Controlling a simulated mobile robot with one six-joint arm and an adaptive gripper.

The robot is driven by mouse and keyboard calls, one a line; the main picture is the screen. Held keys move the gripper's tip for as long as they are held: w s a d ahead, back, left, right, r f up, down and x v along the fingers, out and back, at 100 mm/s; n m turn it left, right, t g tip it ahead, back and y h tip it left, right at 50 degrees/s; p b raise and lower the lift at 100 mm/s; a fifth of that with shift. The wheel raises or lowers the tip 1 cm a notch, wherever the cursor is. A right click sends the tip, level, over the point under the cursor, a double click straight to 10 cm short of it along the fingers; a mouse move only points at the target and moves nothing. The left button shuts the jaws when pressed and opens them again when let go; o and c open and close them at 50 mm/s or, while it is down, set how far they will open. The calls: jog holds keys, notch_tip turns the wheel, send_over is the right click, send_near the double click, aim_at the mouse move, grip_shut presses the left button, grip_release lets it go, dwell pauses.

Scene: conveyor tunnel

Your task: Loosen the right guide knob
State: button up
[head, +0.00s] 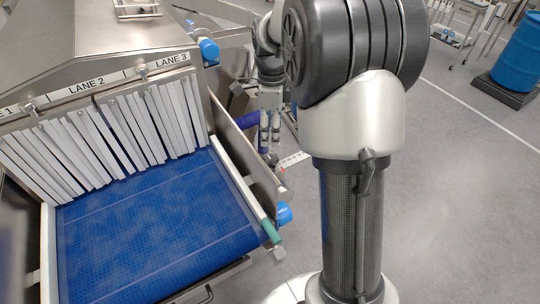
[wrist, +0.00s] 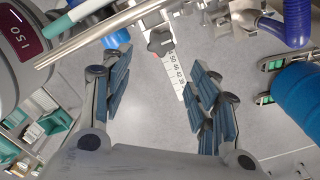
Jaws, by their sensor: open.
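In the head view the knob (head: 271,159) is a small dark shape beside the conveyor's right side plate, just below my gripper (head: 270,136). In the wrist view my gripper (wrist: 162,75) is open and empty, with its blue-padded fingers on either side and apart from the knob. The right guide rail (head: 238,187), white with a green end, runs along the belt's right edge.
The blue belt (head: 150,240) leads into a tunnel with white strip curtains (head: 110,130). A blue knob (head: 284,214) juts from the right side plate. In the wrist view, a metal bar (wrist: 105,35) crosses the upper left and a purple hose (wrist: 285,30) hangs upper right.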

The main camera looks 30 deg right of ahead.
aim_at(271, 159)
notch_tip(271, 159, down, 11)
jog(key=shift+f+b, duration=0.1)
jog(key=shift+b, duration=0.75)
jog(key=shift+c, duration=0.4)
jog(key=c, duration=1)
